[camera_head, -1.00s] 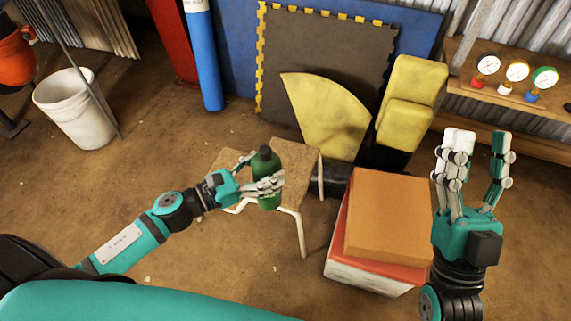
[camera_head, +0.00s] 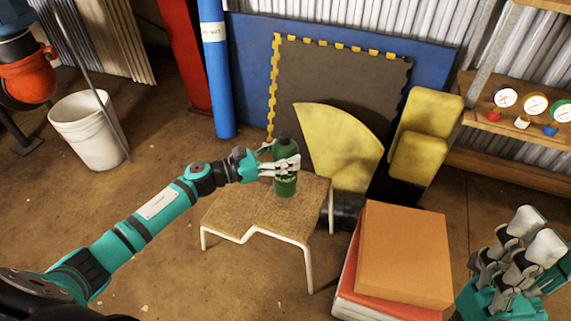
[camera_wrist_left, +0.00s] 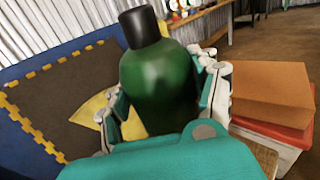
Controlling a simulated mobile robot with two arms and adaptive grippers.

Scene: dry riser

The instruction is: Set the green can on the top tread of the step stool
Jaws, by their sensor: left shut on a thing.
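The green can (camera_head: 285,184), bottle-shaped with a dark cap, is upright in my left gripper (camera_head: 281,166). The gripper's fingers are shut around its upper body. In the left wrist view the can (camera_wrist_left: 158,85) stands between the fingers, its lower part hidden. The step stool (camera_head: 250,207) has brown treads and white legs. The can is over the back right part of the stool's top; I cannot tell whether its base touches the tread. My right gripper (camera_head: 522,245) is at the lower right, empty, its fingers spread.
An orange box (camera_head: 405,250) on a red-and-white one stands right of the stool. Yellow pads (camera_head: 422,130) and a yellow wedge (camera_head: 340,145) stand behind it. A white bucket (camera_head: 88,130) is at the left. A shelf with gauges (camera_head: 505,97) is at the right.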

